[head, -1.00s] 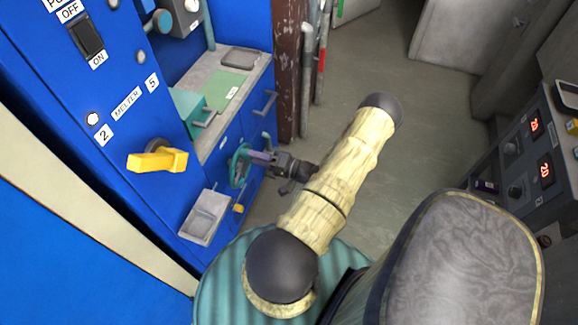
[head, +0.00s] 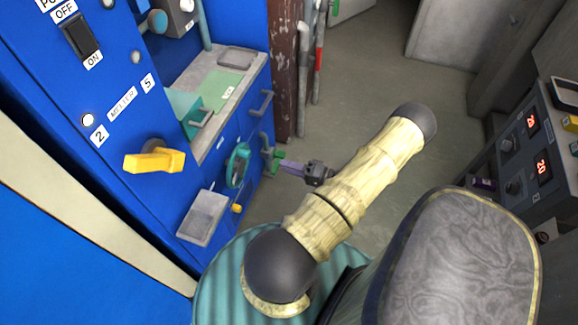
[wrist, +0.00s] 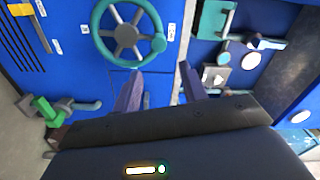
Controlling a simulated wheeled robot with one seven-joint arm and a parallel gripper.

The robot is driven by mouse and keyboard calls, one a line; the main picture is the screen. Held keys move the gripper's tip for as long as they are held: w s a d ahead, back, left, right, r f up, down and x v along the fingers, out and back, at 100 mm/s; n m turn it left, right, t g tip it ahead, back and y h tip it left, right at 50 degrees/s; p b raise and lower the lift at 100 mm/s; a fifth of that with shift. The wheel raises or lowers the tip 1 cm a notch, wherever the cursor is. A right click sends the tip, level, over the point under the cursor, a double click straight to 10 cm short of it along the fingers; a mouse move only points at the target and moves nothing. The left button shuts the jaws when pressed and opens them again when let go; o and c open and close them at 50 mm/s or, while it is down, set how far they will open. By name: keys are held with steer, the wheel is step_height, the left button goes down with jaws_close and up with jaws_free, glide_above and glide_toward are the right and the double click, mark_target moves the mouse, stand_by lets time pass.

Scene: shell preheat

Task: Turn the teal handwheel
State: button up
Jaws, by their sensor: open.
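The teal handwheel (head: 238,165) is on the front of the blue cabinet, left of my gripper. In the wrist view the handwheel (wrist: 126,34) shows nearly face-on at the top, with grey spokes and a round teal knob at the right of its rim. My gripper (head: 284,166) stands off to the right of the wheel, apart from it. In the wrist view my gripper (wrist: 160,75) has two purple fingers spread apart with nothing between them, below the wheel.
A yellow lever (head: 155,161) and a grey tray (head: 203,214) jut from the cabinet near the wheel. A green valve (wrist: 45,110) on a pipe is close to the gripper's left in the wrist view. The grey floor (head: 375,80) beyond is clear.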

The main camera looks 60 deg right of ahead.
steer(key=shift+w+a+r, duration=0.15)
steer(key=shift+r, duration=0.2)
steer(key=c, duration=0.4)
steer(key=r+y+p, duration=0.1)
steer(key=w+a+r+n+g+y+p, duration=0.1)
steer(key=w+a+r+g+p, duration=0.1)
steer(key=r, duration=0.1)
steer(key=shift+a+y, duration=0.15)
steer(key=shift+y, duration=0.25)
jaws_close()
steer(key=w+a+r+n+g+h+p, duration=0.2)
steer(key=a+r+p, duration=0.8)
steer(key=r, duration=0.8)
steer(key=w+a+r+n+g+h+p, duration=0.2)
steer(key=a+r+n+g+p, duration=0.3)
steer(key=r, duration=1.3)
steer(key=w+a+r+n+g+h+p, duration=0.3)
steer(key=a+r+g+p, duration=0.2)
steer(key=a+r+p, duration=0.9)
step_height(320, 180, up, 5)
steer(key=p, duration=0.4)
steer(key=shift+a+f+n+g, duration=0.15)
steer(key=shift+a+n+g, duration=0.15)
steer(key=shift+n+g, duration=0.1)
steer(key=shift+w, duration=0.1)
